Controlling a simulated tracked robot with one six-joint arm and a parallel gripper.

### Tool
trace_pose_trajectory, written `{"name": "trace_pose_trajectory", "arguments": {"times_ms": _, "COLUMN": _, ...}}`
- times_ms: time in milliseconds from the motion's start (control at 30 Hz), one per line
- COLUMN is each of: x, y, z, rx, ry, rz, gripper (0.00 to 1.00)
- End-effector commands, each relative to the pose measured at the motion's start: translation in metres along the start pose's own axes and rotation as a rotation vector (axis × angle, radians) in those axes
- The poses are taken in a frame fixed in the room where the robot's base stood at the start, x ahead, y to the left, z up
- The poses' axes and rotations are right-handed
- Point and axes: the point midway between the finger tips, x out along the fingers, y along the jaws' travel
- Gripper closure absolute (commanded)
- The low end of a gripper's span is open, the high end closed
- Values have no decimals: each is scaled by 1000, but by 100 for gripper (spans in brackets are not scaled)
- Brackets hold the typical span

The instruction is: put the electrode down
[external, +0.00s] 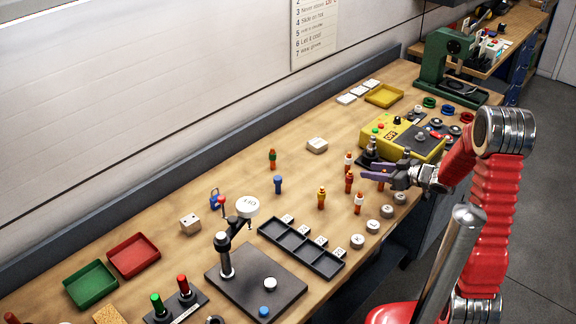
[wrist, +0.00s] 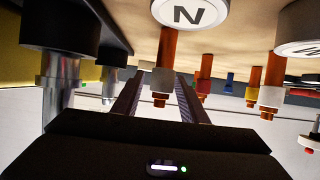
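My gripper (external: 371,170) is low over the bench's right part, its two purple fingers apart. The wrist view is upside down and shows the fingers (wrist: 159,78) with an orange electrode (wrist: 164,50) with a pale collar between them. A slim gap shows on at least one side of the collar. In the external view the fingers hide that electrode's upper part, and its orange shank (external: 381,185) shows below them. It looks upright; whether its foot touches the bench is hard to tell.
Close by stand a red-orange electrode (external: 349,182), a white-collared one (external: 358,202) and a yellow-collared one (external: 321,198). Round lettered discs (external: 387,211) line the front edge, one marked N (wrist: 188,14). A yellow control box (external: 425,148) is behind my gripper. A black compartment tray (external: 300,248) lies left.

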Motion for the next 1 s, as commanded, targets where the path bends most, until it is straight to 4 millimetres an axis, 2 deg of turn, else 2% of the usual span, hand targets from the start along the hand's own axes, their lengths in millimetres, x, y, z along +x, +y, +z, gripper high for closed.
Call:
{"name": "trace_pose_trajectory", "arguments": {"times_ms": 300, "x": -1, "y": 0, "z": -3, "rx": -1, "ry": 1, "rz": 0, "gripper": 61}}
{"name": "trace_pose_trajectory", "arguments": {"times_ms": 433, "x": -11, "y": 1, "z": -2, "rx": 0, "ry": 1, "rz": 3, "gripper": 61}}
{"name": "trace_pose_trajectory", "arguments": {"times_ms": 1000, "x": -94, "y": 1, "z": -2, "rx": -1, "ry": 1, "rz": 5, "gripper": 61}}
